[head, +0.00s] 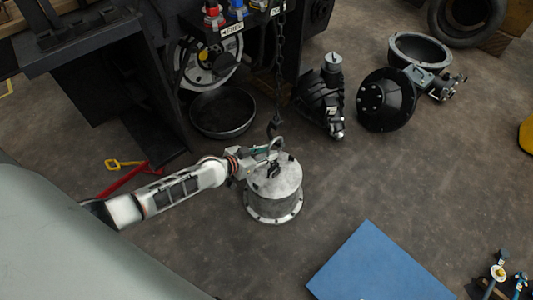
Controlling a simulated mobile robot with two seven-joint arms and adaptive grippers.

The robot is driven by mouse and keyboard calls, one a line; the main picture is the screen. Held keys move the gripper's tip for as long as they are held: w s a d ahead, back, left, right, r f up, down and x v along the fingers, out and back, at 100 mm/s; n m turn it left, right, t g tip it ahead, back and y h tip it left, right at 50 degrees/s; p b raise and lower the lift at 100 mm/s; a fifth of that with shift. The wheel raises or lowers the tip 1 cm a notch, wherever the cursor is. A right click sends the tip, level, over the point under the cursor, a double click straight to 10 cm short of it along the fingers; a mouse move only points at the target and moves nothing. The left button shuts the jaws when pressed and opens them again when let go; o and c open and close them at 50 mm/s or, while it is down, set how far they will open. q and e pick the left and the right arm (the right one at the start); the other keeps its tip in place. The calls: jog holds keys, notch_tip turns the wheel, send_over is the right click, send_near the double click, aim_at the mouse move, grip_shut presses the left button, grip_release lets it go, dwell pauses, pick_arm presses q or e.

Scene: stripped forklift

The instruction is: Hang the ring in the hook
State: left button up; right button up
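A dark chain hangs from the black forklift frame, with a dark hook (274,128) at its lower end. A pale ring (275,144) shows as a thin arc just below the hook, over the top of a grey metal drum-shaped part (274,202) with a bolted flange. I cannot tell whether ring and hook touch. My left gripper (272,168) reaches in from the left at the ring, above the part's lid. Its fingers are small and dark against the lid, so I cannot tell if they are closed on the ring. My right gripper is not in view.
The forklift frame (110,90) stands behind, with a round black pan (222,112) below it. Black machine parts (387,100) lie at the back right. A blue panel (378,268) is at the front right. A red bar (125,181) lies left. Floor right of the drum is clear.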

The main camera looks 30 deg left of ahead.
pick_arm(q)
jog(key=o, duration=0.4)
jog(key=shift+s, duration=0.1)
jog(key=s+a+p, duration=0.2)
jog(key=s+a, duration=0.1)
jog(key=s, duration=0.7)
jog(key=shift+s+a+r+p, duration=0.2)
jog(key=shift+a+r+p, duration=0.1)
jog(key=shift+a+r, duration=0.1)
jog(key=o, duration=0.5)
jog(key=shift+o, duration=0.2)
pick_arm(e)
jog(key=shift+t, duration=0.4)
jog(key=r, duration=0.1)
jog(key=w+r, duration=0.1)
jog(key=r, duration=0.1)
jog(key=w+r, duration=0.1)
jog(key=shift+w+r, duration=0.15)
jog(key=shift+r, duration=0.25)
pick_arm(q)
jog(key=shift+w+r, duration=0.1)
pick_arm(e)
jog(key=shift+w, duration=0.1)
